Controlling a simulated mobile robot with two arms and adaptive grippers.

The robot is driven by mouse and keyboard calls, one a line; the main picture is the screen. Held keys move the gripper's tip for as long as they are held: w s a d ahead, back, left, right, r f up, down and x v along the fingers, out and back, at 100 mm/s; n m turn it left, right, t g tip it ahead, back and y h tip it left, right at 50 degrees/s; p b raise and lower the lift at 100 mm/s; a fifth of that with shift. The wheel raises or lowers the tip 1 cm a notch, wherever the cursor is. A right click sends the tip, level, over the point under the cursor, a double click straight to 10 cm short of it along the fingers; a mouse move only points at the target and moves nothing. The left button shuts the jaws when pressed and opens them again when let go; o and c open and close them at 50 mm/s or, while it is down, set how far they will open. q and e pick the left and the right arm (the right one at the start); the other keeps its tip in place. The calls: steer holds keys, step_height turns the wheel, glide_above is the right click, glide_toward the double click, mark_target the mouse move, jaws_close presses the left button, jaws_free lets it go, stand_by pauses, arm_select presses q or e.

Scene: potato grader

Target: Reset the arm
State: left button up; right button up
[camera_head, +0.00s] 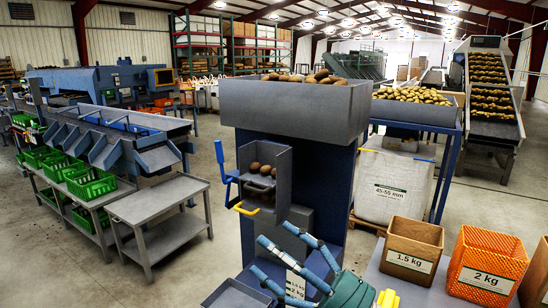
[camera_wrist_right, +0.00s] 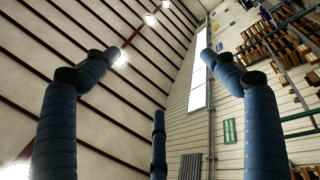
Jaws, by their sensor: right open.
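My right gripper (camera_head: 272,248) is at the bottom centre of the head view, in front of the blue weighing machine (camera_head: 338,190). Its blue jointed fingers are spread apart with nothing between them. In the right wrist view the open fingers (camera_wrist_right: 158,75) point towards the roof and a far wall, and no object is between them. The gripper partly covers the machine's lower part and a white label there. My left gripper is in neither view.
The machine has a potato-filled hopper (camera_head: 290,108) and a small grey chute (camera_head: 283,165) with several potatoes. A brown 1.5 kg container (camera_head: 412,232) and an orange 2 kg crate (camera_head: 500,240) stand right. A grey table (camera_head: 158,200) stands left, with open floor between.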

steer(key=w+d+f+m+t+h, duration=0.2)
steer(key=d+f+m+t+h, duration=0.15)
steer(key=d+m+h, duration=0.4)
steer(key=w+d+f+m+t+h, duration=0.2)
steer(key=d+m+t+h, duration=0.35)
steer(key=m, duration=0.25)
steer(key=s+d+f+m+g+h, duration=0.3)
steer(key=d+f, duration=0.2)
steer(key=f, duration=0.3)
steer(key=s+d+f+m+g+h, duration=0.3)
steer(key=d+f+m+g+h, duration=0.1)
steer(key=f, duration=0.3)
steer(key=s+a+f+g+y, duration=0.1)
steer(key=s+f+g, duration=0.4)
steer(key=s+f, duration=0.55)
steer(key=s+a+f+g+y, duration=0.1)
steer(key=s+f+g, duration=0.55)
steer(key=s, duration=0.75)
step_height(320, 180, down, 27)
steer(key=s, duration=0.2)
steer(key=s+d+f, duration=0.1)
steer(key=s+f, duration=0.7)
steer(key=s+d+f+g, duration=0.1)
steer(key=s+d+f, duration=0.1)
steer(key=s+f, duration=0.5)
steer(key=shift+s+d+f, duration=0.25)
steer(key=shift+s+f, duration=0.1)
steer(key=shift+s, duration=0.6)
steer(key=shift+m+g, duration=0.25)
